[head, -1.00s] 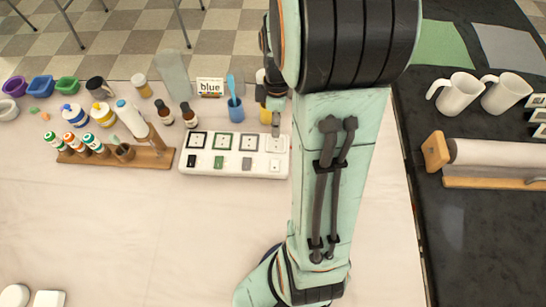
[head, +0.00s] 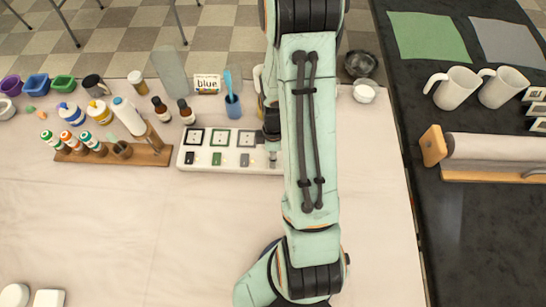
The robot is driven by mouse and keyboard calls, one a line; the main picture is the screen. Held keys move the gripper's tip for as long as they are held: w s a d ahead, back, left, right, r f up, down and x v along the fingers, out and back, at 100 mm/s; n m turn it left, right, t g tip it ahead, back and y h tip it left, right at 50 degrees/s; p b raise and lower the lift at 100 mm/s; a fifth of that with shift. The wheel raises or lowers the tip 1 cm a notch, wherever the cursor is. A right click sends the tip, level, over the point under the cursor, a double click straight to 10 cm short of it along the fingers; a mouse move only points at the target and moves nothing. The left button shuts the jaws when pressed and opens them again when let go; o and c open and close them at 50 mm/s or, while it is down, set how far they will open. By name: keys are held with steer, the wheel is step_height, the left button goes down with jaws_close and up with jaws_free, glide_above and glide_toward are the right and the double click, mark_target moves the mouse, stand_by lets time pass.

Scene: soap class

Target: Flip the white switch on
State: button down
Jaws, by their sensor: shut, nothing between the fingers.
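The white switch panel (head: 208,169) lies on the pale table. It has a row of dark-framed squares along the back and a row of small switches in front. The black switch (head: 190,158), green switch (head: 216,159) and grey switch (head: 245,160) are visible. My gripper (head: 273,156) is shut and empty, pointing down over the right part of the panel, right of the grey switch. I cannot tell whether it touches the panel.
A wooden rack (head: 148,155) with bottles stands left of the panel. Brown bottles (head: 161,110), a "blue" sign (head: 207,84) and a blue cup (head: 233,106) stand behind it. White mugs (head: 452,88) are on the dark counter at right.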

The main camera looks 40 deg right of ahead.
steer(key=shift+a+f, duration=0.1)
steer(key=shift+f, duration=0.15)
stand_by(0.4)
steer(key=shift+w+d+r, duration=0.25)
steer(key=shift+w+d, duration=0.2)
steer(key=shift+d, duration=0.1)
